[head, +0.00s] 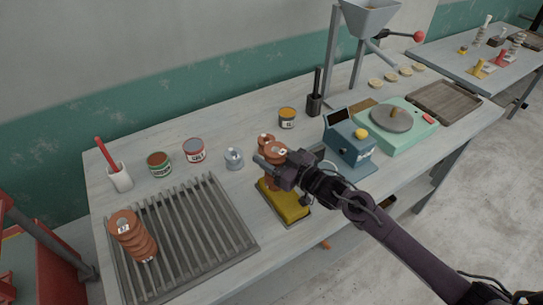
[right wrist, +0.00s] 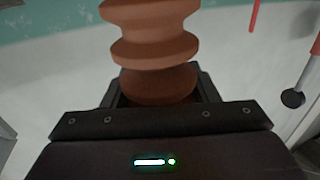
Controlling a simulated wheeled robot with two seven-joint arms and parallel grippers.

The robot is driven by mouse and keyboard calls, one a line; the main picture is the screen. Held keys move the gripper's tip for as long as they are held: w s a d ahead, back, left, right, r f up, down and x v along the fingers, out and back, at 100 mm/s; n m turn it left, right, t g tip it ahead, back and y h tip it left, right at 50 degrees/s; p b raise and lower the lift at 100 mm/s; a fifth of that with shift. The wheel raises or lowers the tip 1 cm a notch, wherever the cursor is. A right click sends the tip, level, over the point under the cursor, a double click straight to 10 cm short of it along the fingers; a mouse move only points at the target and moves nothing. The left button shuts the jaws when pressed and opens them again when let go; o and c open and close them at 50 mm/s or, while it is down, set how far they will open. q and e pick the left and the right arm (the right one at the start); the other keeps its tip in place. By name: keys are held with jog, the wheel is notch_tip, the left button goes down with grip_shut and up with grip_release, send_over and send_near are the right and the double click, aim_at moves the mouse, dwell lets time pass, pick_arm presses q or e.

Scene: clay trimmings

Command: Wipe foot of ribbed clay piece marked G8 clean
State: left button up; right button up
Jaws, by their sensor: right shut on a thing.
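A ribbed terracotta clay piece (head: 275,148) is in my right gripper (head: 272,163) in the head view. In the right wrist view the ribbed piece (right wrist: 155,45) stands up between the jaws, which are shut on it. The marking on it is too small to read. The gripper holds it just above or on a yellow sponge (head: 287,205) in a dark tray; whether its foot touches the sponge is hidden by the gripper. My left gripper is not in view.
Tins (head: 194,150), a grey metal pot (head: 234,158) and a white cup (head: 119,177) stand behind. A blue scale (head: 348,135) and a green wheel unit (head: 393,127) are close on the right.

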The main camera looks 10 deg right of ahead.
jog(key=s+d+p, duration=0.2)
jog(key=s+p, duration=0.2)
jog(key=s, duration=0.3)
jog(key=shift+s+d, duration=0.15)
jog(key=shift+d, duration=0.2)
dwell(0.4)
jog(key=shift+w+a+r+b, duration=0.1)
jog(key=shift+w+a+b, duration=0.45)
jog(key=shift+w, duration=0.7)
jog(key=shift+w+a+f+b, duration=0.1)
jog(key=shift+w+a+b, duration=0.25)
jog(key=shift+w+b, duration=0.65)
jog(key=shift+w+a+r+b, duration=0.1)
jog(key=shift+w+a+b, duration=0.3)
jog(key=shift+w, duration=1.1)
jog(key=shift+r, duration=0.1)
jog(key=shift+r+p, duration=3.2)
jog(key=shift+r, duration=0.25)
